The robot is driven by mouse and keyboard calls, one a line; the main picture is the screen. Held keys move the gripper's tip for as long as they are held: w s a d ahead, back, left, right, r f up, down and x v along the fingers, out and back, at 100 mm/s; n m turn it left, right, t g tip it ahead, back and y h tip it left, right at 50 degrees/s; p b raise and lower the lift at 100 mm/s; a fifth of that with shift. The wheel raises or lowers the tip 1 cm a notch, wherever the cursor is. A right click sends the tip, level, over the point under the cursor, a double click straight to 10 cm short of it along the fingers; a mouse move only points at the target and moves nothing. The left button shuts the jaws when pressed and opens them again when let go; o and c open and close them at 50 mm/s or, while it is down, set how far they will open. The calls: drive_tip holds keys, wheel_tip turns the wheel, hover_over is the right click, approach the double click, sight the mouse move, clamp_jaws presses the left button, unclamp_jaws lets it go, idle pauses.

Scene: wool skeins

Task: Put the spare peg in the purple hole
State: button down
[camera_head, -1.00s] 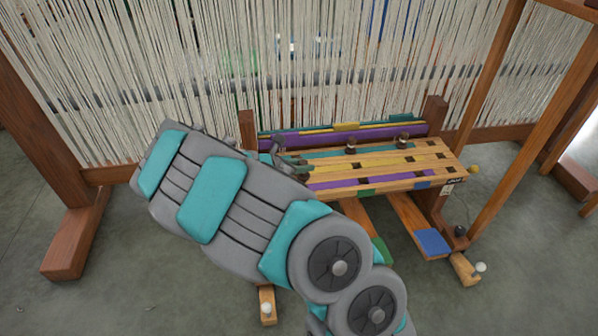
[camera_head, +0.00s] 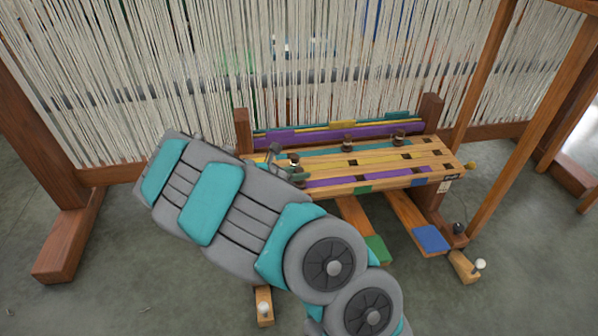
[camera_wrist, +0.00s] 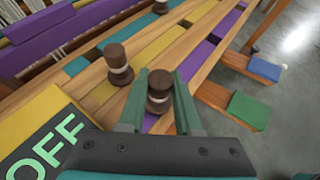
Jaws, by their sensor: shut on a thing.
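In the wrist view my gripper (camera_wrist: 160,76) has its green fingers closed on a dark brown peg (camera_wrist: 159,92) with a pale band. The held peg looks upright over the slotted wooden board (camera_wrist: 215,42), beside a purple strip (camera_wrist: 192,62); whether its lower end touches the board is hidden. A second similar peg (camera_wrist: 118,68) stands just left of my gripper, and another (camera_wrist: 160,6) at the top edge. In the head view my arm hides most of the gripper; a peg (camera_head: 294,161) shows beside its fingers, and the board's front purple strip (camera_head: 345,180) runs to the right.
Two pegs (camera_head: 347,144) (camera_head: 398,138) stand along the board's back teal row. A yellow and dark OFF panel (camera_wrist: 38,135) lies close on the left in the wrist view. Loom threads (camera_head: 330,70) rise behind. Pedals with green and blue ends (camera_head: 431,239) sit below.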

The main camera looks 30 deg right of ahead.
drive_tip(key=c, duration=0.6)
unclamp_jaws()
drive_tip(key=shift+r, duration=0.15)
drive_tip(key=r+p+v, duration=0.1)
drive_tip(key=p+v, duration=0.1)
drive_tip(key=v, duration=1.1)
drive_tip(key=s+d+r+m+g+y, duration=0.25)
drive_tip(key=s+m, duration=0.35)
drive_tip(key=s, duration=0.3)
drive_tip(key=s+d+r+m+g+y, duration=0.1)
drive_tip(key=s+d+r+m+g, duration=0.25)
drive_tip(key=s+m, duration=0.5)
drive_tip(key=s+a+r+m+y, duration=0.1)
drive_tip(key=s+a+m+y, duration=0.2)
drive_tip(key=s+a, duration=0.3)
drive_tip(key=s+a+r+m+y, duration=0.1)
drive_tip(key=s+a+m+y, duration=0.3)
drive_tip(key=s, duration=0.9)
drive_tip(key=a+y, duration=0.1)
drive_tip(key=a, duration=0.1)
drive_tip(key=shift+s+a, duration=0.35)
drive_tip(key=shift+a, duration=0.05)
